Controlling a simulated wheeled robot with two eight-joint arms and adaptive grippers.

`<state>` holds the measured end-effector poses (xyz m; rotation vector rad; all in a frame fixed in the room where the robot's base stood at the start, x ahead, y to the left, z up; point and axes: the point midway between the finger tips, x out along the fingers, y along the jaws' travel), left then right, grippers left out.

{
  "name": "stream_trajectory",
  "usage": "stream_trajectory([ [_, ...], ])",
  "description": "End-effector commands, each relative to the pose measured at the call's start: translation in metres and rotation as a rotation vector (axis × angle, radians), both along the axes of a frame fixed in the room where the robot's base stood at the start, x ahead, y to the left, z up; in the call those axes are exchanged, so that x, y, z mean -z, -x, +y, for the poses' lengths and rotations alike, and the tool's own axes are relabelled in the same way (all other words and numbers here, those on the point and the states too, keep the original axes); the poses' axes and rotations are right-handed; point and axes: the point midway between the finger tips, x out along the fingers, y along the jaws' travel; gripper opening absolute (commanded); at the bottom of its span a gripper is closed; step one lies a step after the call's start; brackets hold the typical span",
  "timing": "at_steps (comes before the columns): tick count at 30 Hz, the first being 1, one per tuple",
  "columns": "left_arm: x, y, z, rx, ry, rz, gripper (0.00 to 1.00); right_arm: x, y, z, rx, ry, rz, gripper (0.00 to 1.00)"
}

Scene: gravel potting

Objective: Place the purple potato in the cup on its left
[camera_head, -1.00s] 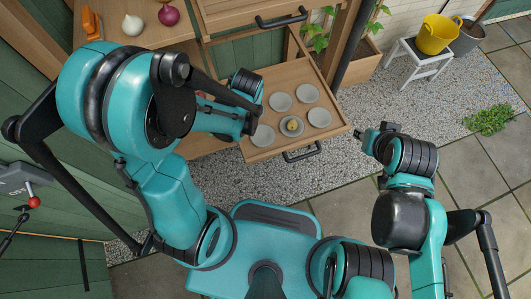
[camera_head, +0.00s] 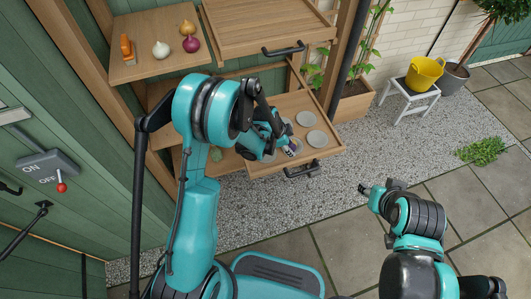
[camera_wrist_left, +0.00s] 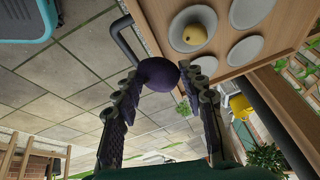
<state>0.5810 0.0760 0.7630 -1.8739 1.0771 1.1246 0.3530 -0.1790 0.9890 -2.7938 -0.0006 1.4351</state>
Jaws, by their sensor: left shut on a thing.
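The purple potato (camera_wrist_left: 157,74) is between the fingertips of my left gripper (camera_wrist_left: 160,90), which is shut on it. In the head view, my left gripper (camera_head: 287,148) is over the front part of the pulled-out drawer (camera_head: 334,149). Several pale grey, shallow cups sit in the drawer, such as one at the back (camera_head: 305,118) and one at the right (camera_head: 317,138). In the wrist view, one cup (camera_wrist_left: 180,22) holds a round yellow thing (camera_wrist_left: 194,34). My left arm hides some cups in the head view. My right gripper (camera_head: 364,189) is away from the drawer; its fingers are too small to read.
A dark handle (camera_head: 301,171) sticks out from the drawer front. A shelf (camera_head: 130,70) at upper left holds a purple onion (camera_head: 191,44), a white onion (camera_head: 161,49) and other things. A yellow bucket (camera_head: 424,73) stands on a white stool. Gravel lies right of the drawer.

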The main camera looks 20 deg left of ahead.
Motion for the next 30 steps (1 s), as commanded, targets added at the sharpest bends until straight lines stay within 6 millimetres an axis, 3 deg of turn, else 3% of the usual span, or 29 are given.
stream_trajectory([
  [6,0.036,-0.012,0.052,-0.008,-0.001,0.0,0.12,0.023,0.0,0.0,0.0,0.0,0.0,0.4],
  [13,0.06,-0.022,0.094,-0.005,-0.002,-0.001,0.12,0.038,0.0,0.0,0.0,0.0,0.0,0.4],
  [19,0.068,-0.024,0.104,-0.002,-0.002,-0.001,0.12,0.042,0.0,0.0,0.0,0.0,0.0,0.4],
  [27,0.105,-0.024,0.104,-0.003,-0.002,0.0,0.12,0.063,0.0,0.0,0.0,0.0,0.0,0.4],
  [30,0.105,-0.024,0.104,-0.003,-0.002,0.0,0.12,0.061,0.0,0.0,0.0,0.0,0.0,0.4],
])
